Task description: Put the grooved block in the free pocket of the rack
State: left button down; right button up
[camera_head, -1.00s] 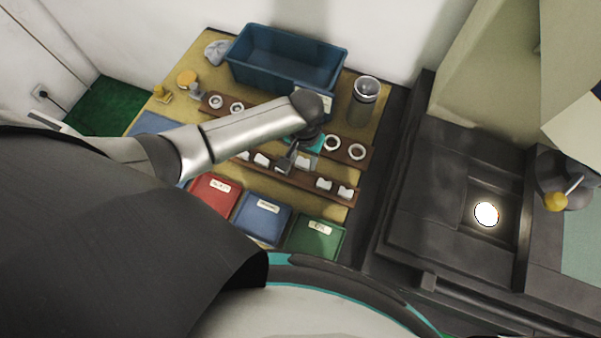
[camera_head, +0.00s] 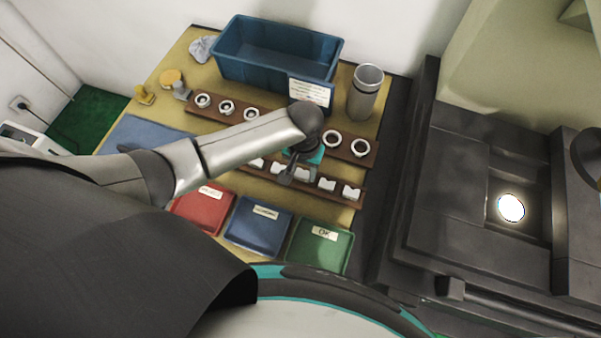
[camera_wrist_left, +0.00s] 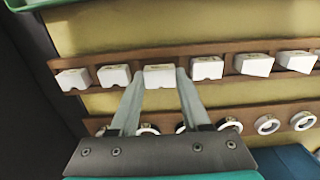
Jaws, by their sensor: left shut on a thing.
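My left gripper (camera_head: 292,172) is shut on a white grooved block (camera_wrist_left: 160,77) at the front brown rack (camera_wrist_left: 228,68). In the left wrist view, the two fingertips (camera_wrist_left: 160,72) press on the block's sides. The block lies in line with its neighbours, between white blocks on both sides. I cannot tell whether it sits fully down in its pocket. In the head view, the block (camera_head: 304,174) shows beside the gripper, partly hidden by it. My right gripper is not in view.
A second brown rack (camera_head: 233,114) holds white rings behind. Red (camera_head: 200,212), blue (camera_head: 257,225) and green (camera_head: 320,248) trays lie in front. A blue bin (camera_head: 275,55), a sign (camera_head: 310,92) and a grey cylinder (camera_head: 366,92) stand behind.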

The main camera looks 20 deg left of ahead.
pick_arm(q)
jog(key=shift+f, duration=0.5)
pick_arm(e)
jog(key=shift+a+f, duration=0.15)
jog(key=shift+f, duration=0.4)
pick_arm(q)
jog(key=shift+r, duration=0.1)
